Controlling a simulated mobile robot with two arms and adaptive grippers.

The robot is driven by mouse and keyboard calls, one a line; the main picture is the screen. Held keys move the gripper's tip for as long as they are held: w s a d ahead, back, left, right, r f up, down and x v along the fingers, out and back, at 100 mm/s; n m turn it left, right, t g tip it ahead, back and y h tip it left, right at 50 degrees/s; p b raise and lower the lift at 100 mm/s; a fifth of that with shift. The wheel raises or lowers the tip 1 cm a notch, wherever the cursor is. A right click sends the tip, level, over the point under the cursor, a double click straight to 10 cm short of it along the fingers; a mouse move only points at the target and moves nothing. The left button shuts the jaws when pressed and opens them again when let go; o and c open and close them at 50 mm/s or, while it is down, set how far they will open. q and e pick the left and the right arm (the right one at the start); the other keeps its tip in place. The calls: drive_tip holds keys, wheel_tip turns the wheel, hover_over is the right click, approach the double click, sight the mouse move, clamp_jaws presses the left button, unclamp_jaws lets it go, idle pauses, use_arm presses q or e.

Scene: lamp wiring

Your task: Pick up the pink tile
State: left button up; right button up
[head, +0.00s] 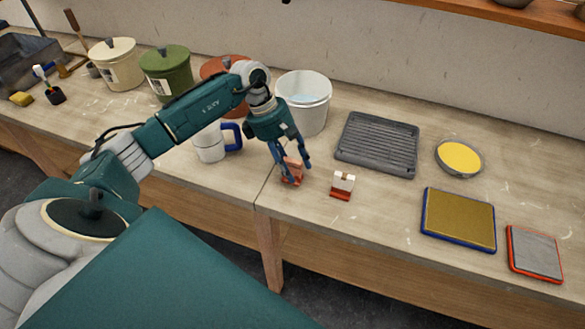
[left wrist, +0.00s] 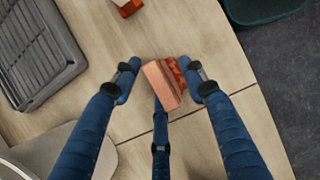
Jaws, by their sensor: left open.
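The pink tile (head: 291,167) stands in a small red holder (head: 290,181) on the worktop, partly hidden by my fingers. In the left wrist view the pink tile (left wrist: 161,86) shows between my fingers, with the red holder (left wrist: 176,74) beside it. My left gripper (head: 294,172) reaches down around the tile with its fingers spread. In the left wrist view, the left gripper (left wrist: 158,80) has a gap between its left finger and the tile; the right finger is close to the holder. I cannot tell whether any finger touches. My right gripper is not in view.
A white tile (head: 343,182) in a red holder stands just right. A grey ribbed tray (head: 377,145), a white bucket (head: 304,103) and a white mug (head: 208,143) with a blue handle are nearby. A yellow round dish (head: 459,157) and two framed pads (head: 458,219) lie farther right.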

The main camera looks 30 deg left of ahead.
use_arm(q)
clamp_jaws()
